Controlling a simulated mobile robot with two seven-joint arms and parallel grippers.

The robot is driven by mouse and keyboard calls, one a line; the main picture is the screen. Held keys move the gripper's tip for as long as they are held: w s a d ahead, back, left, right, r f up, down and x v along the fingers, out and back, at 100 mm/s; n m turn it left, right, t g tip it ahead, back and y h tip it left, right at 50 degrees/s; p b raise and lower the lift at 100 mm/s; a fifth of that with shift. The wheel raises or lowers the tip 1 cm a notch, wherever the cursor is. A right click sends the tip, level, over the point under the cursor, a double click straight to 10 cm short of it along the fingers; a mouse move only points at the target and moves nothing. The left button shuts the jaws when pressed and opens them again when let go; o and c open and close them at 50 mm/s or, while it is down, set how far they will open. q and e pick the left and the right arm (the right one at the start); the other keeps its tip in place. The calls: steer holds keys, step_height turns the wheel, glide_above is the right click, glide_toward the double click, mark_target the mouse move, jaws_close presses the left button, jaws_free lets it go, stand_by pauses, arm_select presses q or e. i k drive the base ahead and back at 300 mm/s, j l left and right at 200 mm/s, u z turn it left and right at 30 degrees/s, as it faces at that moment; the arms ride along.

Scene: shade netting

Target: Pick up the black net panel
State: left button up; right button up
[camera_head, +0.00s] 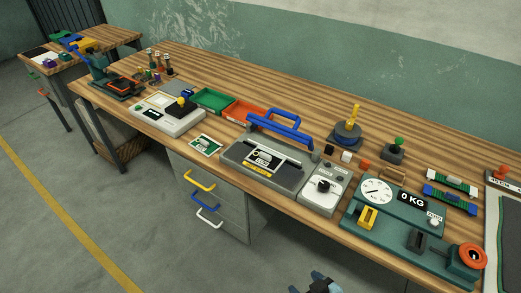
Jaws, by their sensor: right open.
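A flat black piece (37,52) lies on the small side table at the far left. It is too small to tell whether it is the black net panel. No other piece in view is clearly a net panel. My right gripper (321,283) shows at the bottom edge, low in front of the bench, with its jaws open and nothing seen between them. It is far from the black piece. My left gripper is not in view.
A long wooden bench (215,65) crosses the view. It carries a grey sealer with a blue handle (278,131), a teal scale (400,232), green and orange trays (211,99) and several tools. Drawers (215,195) stand below. The grey floor (75,215) in front is clear.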

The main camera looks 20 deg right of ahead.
mark_target(266, 158)
steer(key=z, duration=0.35)
steer(key=i+j+z, duration=0.25)
steer(key=j+z, duration=0.2)
steer(key=j, duration=0.2)
steer(key=i+j+z, duration=0.1)
steer(key=j+z, duration=0.15)
steer(key=i+j, duration=0.1)
steer(key=j, duration=0.5)
steer(key=i+j+z, duration=0.15)
steer(key=j, duration=0.45)
